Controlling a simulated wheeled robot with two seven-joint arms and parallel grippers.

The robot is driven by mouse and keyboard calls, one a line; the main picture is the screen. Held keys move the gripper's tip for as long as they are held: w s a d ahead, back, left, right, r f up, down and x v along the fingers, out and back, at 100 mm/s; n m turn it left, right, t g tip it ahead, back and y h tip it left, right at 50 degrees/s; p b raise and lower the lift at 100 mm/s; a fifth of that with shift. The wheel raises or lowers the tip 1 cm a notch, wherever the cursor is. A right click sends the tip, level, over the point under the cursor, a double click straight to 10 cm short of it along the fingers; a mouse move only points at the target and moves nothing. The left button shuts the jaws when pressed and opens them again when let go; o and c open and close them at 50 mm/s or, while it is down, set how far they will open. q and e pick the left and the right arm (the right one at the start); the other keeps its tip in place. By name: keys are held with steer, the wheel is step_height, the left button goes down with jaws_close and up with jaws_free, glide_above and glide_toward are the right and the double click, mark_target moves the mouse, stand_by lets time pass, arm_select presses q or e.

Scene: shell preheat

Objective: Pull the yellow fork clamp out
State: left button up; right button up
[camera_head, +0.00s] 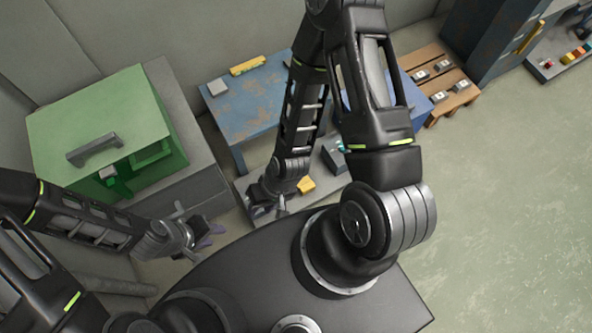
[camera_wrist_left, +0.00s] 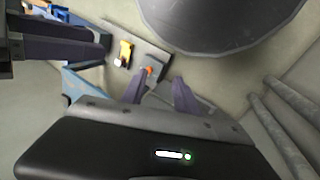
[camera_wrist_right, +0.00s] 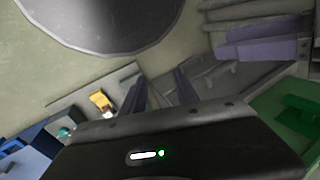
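The yellow fork clamp appears to be the small yellow piece (camera_head: 306,185) on a low grey platform (camera_head: 325,178), beside my right gripper (camera_head: 272,206). The yellow piece also shows in the left wrist view (camera_wrist_left: 125,51) and the right wrist view (camera_wrist_right: 99,100). My right gripper is apart from it; its two fingers stand apart with nothing between them in its wrist view (camera_wrist_right: 160,90). My left gripper (camera_head: 210,232) is further left, below the grey bench. Its fingers are also apart and empty in its wrist view (camera_wrist_left: 160,92).
A green box (camera_head: 95,120) with a handle and open front stands on a grey bench (camera_head: 190,130) at the left. A worn blue table (camera_head: 250,110) carries another yellow item (camera_head: 248,65) and a pale block (camera_head: 217,87). A wooden pallet (camera_head: 455,95) holds several small blocks. The right floor is clear.

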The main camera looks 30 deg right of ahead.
mark_target(308, 186)
arm_select(q)
steer(key=shift+s, duration=0.1)
arm_select(e)
steer(key=shift+o, duration=0.4)
steer(key=shift+d, duration=0.1)
